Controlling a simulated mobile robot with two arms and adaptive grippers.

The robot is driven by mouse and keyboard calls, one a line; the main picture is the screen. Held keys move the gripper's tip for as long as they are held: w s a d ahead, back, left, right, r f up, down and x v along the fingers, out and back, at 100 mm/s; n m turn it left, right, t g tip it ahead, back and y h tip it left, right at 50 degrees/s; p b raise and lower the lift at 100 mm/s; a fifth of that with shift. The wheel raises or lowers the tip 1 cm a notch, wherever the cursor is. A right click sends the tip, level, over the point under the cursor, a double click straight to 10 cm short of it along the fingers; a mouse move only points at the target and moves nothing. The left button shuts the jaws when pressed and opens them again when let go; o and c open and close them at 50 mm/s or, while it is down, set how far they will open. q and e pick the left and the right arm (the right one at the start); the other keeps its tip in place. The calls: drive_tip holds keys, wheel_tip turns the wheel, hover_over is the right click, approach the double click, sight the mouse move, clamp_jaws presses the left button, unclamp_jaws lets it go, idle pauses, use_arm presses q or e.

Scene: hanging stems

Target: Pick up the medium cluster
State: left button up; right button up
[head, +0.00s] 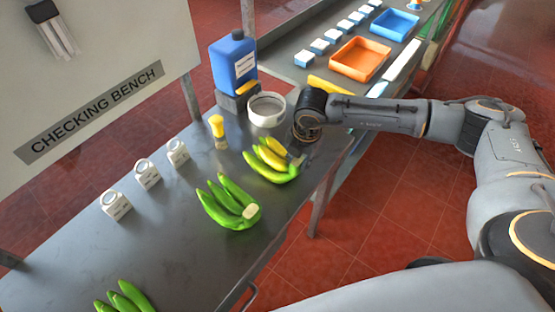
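Three banana clusters lie on the grey metal bench. A yellow-green cluster (270,161) is at the back, near the bench's right edge. A green cluster (229,203) lies in the middle. Another green cluster (125,299) is cut off by the bottom edge of the picture, so I cannot compare all sizes surely. My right gripper (298,160) points down at the crown end of the yellow-green cluster. Its fingers are small and partly hidden, so I cannot tell whether they touch or grip it. My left gripper is not in view.
Several white ring-topped blocks (147,175) stand along the bench's left side. A yellow-topped item (217,127), a white bowl (267,109) and a blue jug (233,62) stand at the back. Beyond is a table with an orange tray (360,59) and a blue tray (394,25).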

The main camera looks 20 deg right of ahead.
clamp_jaws()
drive_tip(key=shift+w+r, duration=0.15)
